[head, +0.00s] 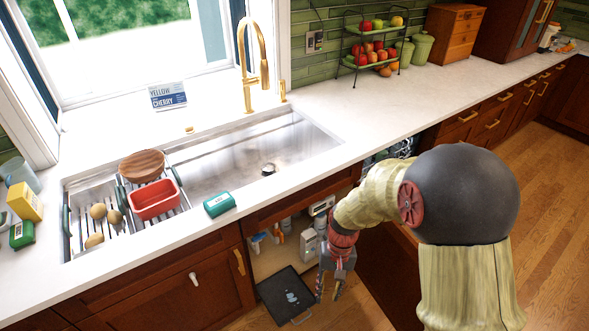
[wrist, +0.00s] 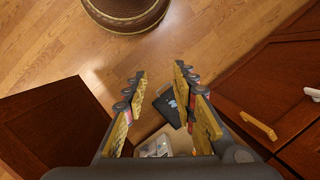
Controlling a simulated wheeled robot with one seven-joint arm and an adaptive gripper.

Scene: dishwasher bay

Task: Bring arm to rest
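My arm reaches down from the right side of the head view. My gripper (head: 335,288) hangs pointing down in front of the open cabinet under the sink, below the counter edge. In the wrist view my gripper (wrist: 158,88) has its two yellow-padded fingers apart, with nothing held between them. Wooden floor and a dark tray show past the fingertips.
The dark tray (head: 285,294) lies low at the open cabinet (head: 268,262), left of my gripper. Cabinet doors flank the gripper in the wrist view (wrist: 50,125).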

